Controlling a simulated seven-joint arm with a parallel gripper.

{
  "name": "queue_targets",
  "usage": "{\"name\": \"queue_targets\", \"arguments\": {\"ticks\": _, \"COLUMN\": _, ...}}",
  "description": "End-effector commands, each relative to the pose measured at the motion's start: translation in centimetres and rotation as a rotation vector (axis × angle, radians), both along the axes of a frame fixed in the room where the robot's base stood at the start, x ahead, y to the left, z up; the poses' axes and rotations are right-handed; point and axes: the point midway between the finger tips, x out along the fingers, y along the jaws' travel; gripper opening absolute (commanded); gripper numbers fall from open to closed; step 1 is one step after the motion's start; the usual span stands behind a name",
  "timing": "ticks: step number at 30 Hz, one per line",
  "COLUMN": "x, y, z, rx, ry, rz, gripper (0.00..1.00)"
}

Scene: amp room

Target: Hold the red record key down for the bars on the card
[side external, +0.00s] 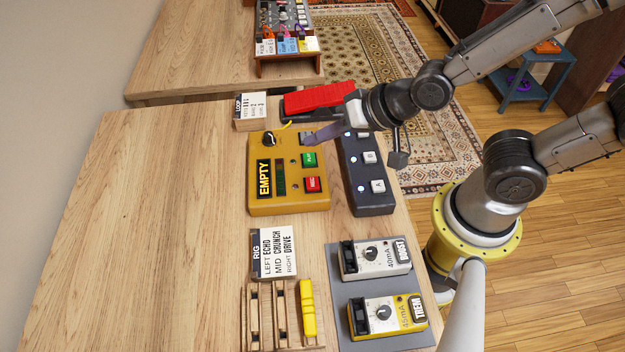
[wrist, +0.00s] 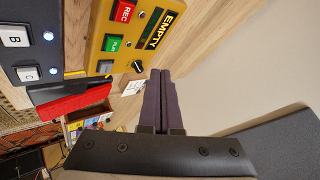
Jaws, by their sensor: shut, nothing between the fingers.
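The red REC key (side external: 313,184) is on the yellow looper box (side external: 262,206); it also shows in the wrist view (wrist: 124,10). The box's display (side external: 264,180) reads EMPTY. A green PLAY key (side external: 309,160) sits above the red key. The LOOP card (side external: 252,106) stands behind the box; its small lines are hard to read. My gripper (side external: 309,140) is shut and empty, over the box's upper right corner, away from the red key. Its fingers partly hide a grey key there. In the wrist view, the closed fingers (wrist: 160,76) point past the box's knob.
A dark pedal (side external: 372,209) with white lettered keys stands right of the box. A red treadle pedal (side external: 318,97) lies behind. The RIG card (side external: 273,253), a wooden rack (side external: 253,310) and the BOOST (side external: 374,257) and TREM (side external: 387,315) pedals are in front. The table's left side is clear.

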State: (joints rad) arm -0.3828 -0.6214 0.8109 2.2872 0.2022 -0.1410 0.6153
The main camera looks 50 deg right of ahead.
Motion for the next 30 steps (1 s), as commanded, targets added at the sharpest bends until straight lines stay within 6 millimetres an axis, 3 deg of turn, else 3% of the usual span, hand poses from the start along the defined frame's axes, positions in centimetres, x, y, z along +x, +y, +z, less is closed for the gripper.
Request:
{"name": "queue_targets", "arguments": {"ticks": 17, "x": -0.3, "y": 0.5, "z": -0.7, "rx": -0.004, "ry": 0.004, "rz": 0.019, "gripper": 0.0}}
{"name": "queue_targets", "arguments": {"ticks": 30, "x": -0.3, "y": 0.5, "z": -6.2, "rx": -0.004, "ry": 0.006, "rz": 0.02, "gripper": 0.0}}
